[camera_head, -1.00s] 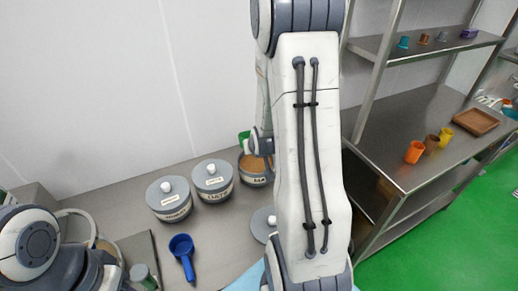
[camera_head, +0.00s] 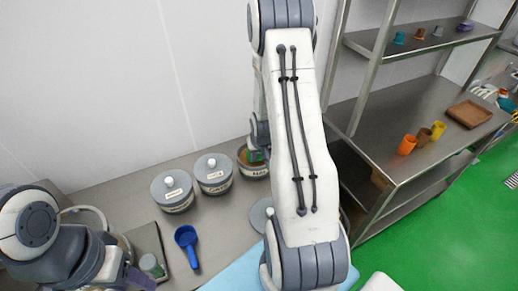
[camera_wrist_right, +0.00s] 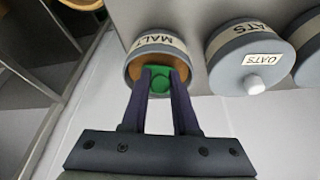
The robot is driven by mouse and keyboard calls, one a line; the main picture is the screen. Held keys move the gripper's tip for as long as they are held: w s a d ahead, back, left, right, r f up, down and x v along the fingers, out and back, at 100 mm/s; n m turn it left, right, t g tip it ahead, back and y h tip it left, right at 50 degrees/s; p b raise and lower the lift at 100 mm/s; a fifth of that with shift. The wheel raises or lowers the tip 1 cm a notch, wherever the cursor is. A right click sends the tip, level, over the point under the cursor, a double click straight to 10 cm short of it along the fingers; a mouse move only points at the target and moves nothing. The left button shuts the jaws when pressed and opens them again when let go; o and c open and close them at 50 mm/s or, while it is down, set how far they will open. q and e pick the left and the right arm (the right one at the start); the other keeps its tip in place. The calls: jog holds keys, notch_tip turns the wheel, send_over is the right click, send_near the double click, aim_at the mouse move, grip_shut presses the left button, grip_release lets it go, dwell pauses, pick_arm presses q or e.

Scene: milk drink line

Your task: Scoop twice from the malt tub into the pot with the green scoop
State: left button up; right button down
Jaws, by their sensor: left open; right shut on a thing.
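The malt tub (camera_head: 253,172) is open, with brown powder inside, on the counter beside the oats tub. In the right wrist view the malt tub (camera_wrist_right: 157,44) is tilted in the picture, with its label showing. My right gripper (camera_wrist_right: 160,75) is shut on the green scoop (camera_wrist_right: 160,80), which is at the tub's mouth. How deep it sits is unclear. The green scoop (camera_head: 256,155) shows only partly in the head view, behind my right arm. My left gripper (camera_head: 135,277) is open at the lower left, partly cut off. I cannot make out the pot clearly.
The lidded oats tub (camera_head: 213,175) and another lidded tub (camera_head: 173,192) stand left of the malt. A loose grey lid (camera_head: 260,213) and a blue scoop (camera_head: 187,242) lie on the counter. A dark tray (camera_head: 150,240) is at the left. Shelving stands right.

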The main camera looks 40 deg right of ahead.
jog(key=x, duration=0.2)
jog(key=b+x, duration=0.1)
jog(key=x, duration=0.1)
jog(key=shift+w+d+r, duration=0.1)
jog(key=shift+w+d, duration=0.05)
jog(key=shift+w, duration=0.2)
jog(key=shift+s+b, duration=0.3)
jog(key=shift+b, duration=0.15)
jog(key=shift+s, duration=0.15)
pick_arm(q)
jog(key=shift+f+p, duration=0.3)
jog(key=shift+f, duration=0.85)
pick_arm(e)
jog(key=shift+w, duration=0.5)
jog(key=shift+d, duration=0.1)
